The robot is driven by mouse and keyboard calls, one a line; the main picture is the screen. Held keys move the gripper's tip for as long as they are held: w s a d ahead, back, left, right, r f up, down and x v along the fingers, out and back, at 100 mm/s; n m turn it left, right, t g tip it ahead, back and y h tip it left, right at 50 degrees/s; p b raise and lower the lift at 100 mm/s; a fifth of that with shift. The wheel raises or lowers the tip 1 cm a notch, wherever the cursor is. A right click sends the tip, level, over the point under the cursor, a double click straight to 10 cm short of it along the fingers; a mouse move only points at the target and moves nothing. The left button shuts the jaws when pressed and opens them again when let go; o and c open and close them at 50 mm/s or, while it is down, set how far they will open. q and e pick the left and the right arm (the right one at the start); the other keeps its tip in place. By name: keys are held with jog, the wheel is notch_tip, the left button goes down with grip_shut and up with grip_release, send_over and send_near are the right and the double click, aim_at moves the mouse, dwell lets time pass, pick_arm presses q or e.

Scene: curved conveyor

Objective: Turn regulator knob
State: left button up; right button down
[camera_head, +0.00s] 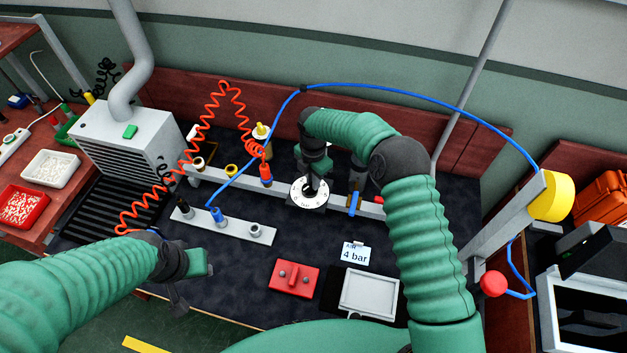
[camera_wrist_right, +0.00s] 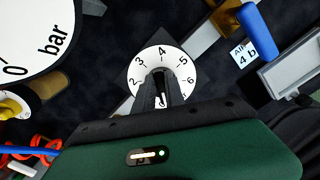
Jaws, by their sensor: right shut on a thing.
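The regulator's round white dial (camera_head: 297,202) sits on the grey rail in the middle of the bench. In the right wrist view the dial (camera_wrist_right: 138,70) shows black numbers, with 4 at the top and 3 and 5 beside it. My right gripper (camera_head: 313,186) reaches down onto the dial's centre and is shut on the dark knob. In the right wrist view its fingers (camera_wrist_right: 161,92) hide most of the knob. A card (camera_head: 355,254) reading 4 bar lies on the bench. My left gripper (camera_head: 178,300) hangs at the bench's front left, away from the regulator; its jaw opening is unclear.
A blue lever (camera_head: 354,203) stands on the rail right of the dial. A red coiled hose (camera_head: 212,107) and blue hose (camera_head: 420,90) arch over the bench. A large gauge (camera_wrist_right: 35,35) shows partly. A red block (camera_head: 294,278) and grey tray (camera_head: 369,293) lie in front.

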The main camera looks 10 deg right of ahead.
jog(key=shift+w+r+n, duration=0.1)
jog(key=shift+w+n, duration=0.15)
jog(key=shift+n, duration=0.65)
jog(key=c, duration=1.4)
grip_release()
notch_tip(320, 180, up, 17)
jog(key=b, duration=0.1)
jog(key=shift+f, duration=0.2)
